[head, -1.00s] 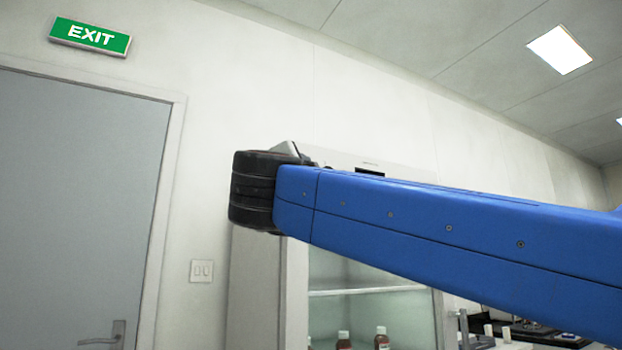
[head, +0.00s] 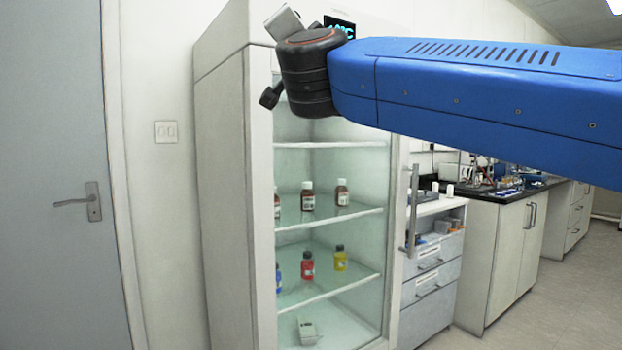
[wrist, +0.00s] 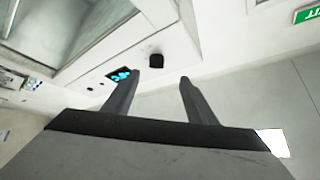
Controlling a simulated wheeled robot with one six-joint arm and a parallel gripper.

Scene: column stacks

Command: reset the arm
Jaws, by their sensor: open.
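My blue arm (head: 470,90) reaches in from the right in the head view, with its black wrist joint in front of the upper part of a glass-fronted cabinet. My gripper (wrist: 168,82) shows in the wrist view with its two dark fingers apart and nothing between them. In the head view only small grey and black parts at the arm's end show, so the fingers are not clear there. Beyond the fingers, the wrist view shows pale wall and cabinet surfaces.
The tall cabinet (head: 225,170) holds several small bottles, among them a red bottle (head: 307,265) and a yellow bottle (head: 340,258). A grey door (head: 55,120) is at the left. A dark-topped bench (head: 510,240) with drawers stands at the right, beside open floor (head: 560,315).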

